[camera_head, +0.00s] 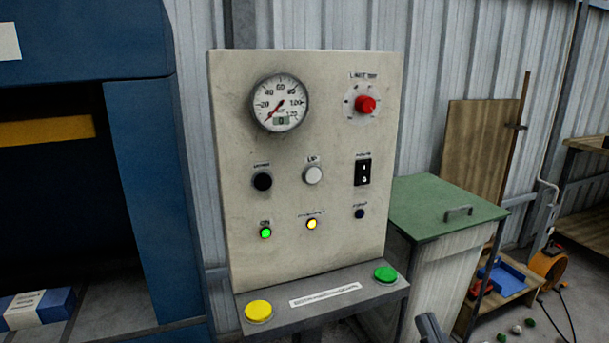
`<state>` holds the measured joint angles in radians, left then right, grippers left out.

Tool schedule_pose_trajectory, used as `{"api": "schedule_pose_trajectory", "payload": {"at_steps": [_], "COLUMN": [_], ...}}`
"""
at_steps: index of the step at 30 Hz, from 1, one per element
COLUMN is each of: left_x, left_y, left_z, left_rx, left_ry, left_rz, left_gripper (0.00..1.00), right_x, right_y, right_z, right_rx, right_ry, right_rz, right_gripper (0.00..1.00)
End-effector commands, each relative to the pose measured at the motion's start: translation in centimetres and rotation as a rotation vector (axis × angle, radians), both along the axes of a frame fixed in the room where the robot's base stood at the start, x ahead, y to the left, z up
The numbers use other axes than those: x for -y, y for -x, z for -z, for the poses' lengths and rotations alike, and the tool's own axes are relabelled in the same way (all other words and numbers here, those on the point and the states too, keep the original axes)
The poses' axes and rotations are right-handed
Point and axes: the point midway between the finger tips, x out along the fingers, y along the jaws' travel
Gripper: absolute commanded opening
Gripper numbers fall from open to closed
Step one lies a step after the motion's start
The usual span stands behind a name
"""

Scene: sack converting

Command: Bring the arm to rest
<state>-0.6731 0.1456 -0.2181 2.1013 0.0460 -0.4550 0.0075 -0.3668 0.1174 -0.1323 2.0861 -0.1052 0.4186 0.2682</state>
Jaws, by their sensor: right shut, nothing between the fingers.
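Only the tip of my right gripper (430,327) shows, at the bottom edge right of centre, dark grey. It is shut and empty. It is below and to the right of the control panel (334,237), apart from it in the picture. The rest of my right arm is out of the frame. My left gripper is not in view.
The panel carries a gauge (280,103), a red knob (365,104), and lit green and yellow lamps. Its ledge has a yellow button (258,311) and a green button (385,274). A green-topped cabinet (440,205) stands right; a blue machine (150,170) stands left.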

Motion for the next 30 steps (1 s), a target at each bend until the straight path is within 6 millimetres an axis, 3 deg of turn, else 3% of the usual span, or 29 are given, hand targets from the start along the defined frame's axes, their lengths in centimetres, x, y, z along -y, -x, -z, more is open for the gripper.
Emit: {"api": "schedule_pose_trajectory", "payload": {"at_steps": [8,12,16,21,30], "left_x": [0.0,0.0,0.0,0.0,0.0], "left_y": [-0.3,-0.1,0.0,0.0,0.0], "left_z": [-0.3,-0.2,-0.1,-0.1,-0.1], "left_rx": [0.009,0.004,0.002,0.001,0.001], "left_ry": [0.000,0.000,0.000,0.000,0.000], "left_rz": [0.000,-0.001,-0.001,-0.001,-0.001], "left_gripper": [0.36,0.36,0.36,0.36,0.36], "right_x": [-0.7,-1.4,-2.0,-2.4,-2.4], "right_y": [0.9,3.6,7.3,10.1,10.3], "right_z": [9.9,16.6,21.8,24.7,25.0], "right_rx": [-0.430,-0.717,-0.957,-1.103,-1.118], "right_ry": [0.090,0.167,0.243,0.292,0.298], "right_rz": [0.033,0.023,-0.010,-0.041,-0.044], "right_gripper": [0.00,0.00,0.00,0.00,0.00]}}
